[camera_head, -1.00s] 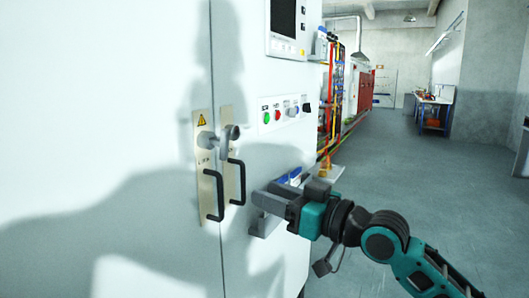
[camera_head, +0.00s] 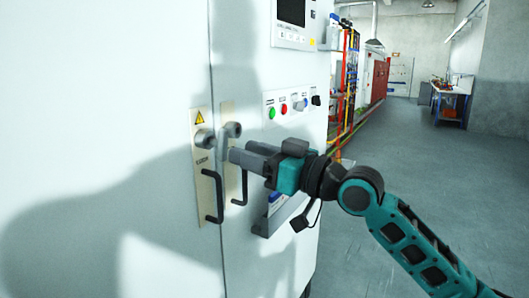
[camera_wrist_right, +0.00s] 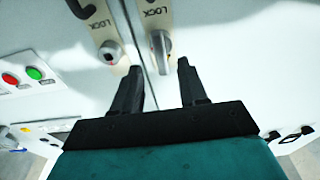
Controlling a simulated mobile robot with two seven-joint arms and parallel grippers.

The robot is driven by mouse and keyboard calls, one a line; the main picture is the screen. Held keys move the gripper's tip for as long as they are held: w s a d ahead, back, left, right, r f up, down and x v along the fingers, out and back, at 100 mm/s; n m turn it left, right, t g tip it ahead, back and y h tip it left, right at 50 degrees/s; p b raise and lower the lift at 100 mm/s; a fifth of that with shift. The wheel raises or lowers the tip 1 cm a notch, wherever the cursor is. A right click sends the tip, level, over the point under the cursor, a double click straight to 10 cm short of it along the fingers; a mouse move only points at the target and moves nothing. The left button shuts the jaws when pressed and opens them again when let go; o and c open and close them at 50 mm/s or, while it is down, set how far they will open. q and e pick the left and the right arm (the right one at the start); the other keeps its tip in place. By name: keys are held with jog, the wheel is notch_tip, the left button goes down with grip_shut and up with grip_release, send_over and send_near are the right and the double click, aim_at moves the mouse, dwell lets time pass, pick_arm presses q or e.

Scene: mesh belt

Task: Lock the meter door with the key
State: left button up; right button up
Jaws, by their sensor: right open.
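The white cabinet's left door (camera_head: 105,110) has a plate with a warning triangle and a grey key-like lever (camera_head: 204,138) in its lock, above a black handle (camera_head: 215,197). In the right wrist view this silver lever (camera_wrist_right: 162,50) stands on a plate marked LOCK. The right door's plate carries a round grey lock (camera_head: 232,130), which shows in the wrist view with a dark opening (camera_wrist_right: 110,52). My right gripper (camera_head: 236,154) is open and empty, just below and right of the locks. My left gripper is out of view.
Red and green buttons (camera_head: 284,108) and a screen panel (camera_head: 294,22) are on the cabinet right of the locks. A small grey holder (camera_head: 268,222) juts out below my arm. Open floor (camera_head: 430,190) lies to the right.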

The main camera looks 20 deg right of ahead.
aim_at(226, 146)
jog(key=p+x, duration=0.1)
jog(key=x, duration=0.2)
jog(key=shift+w+a+r, duration=0.1)
jog(key=shift+w+a, duration=0.1)
jog(key=shift+w, duration=0.05)
jog(key=shift+p+x, duration=0.5)
jog(key=shift+x, duration=0.6)
jog(key=shift+c, duration=0.4)
grip_shut()
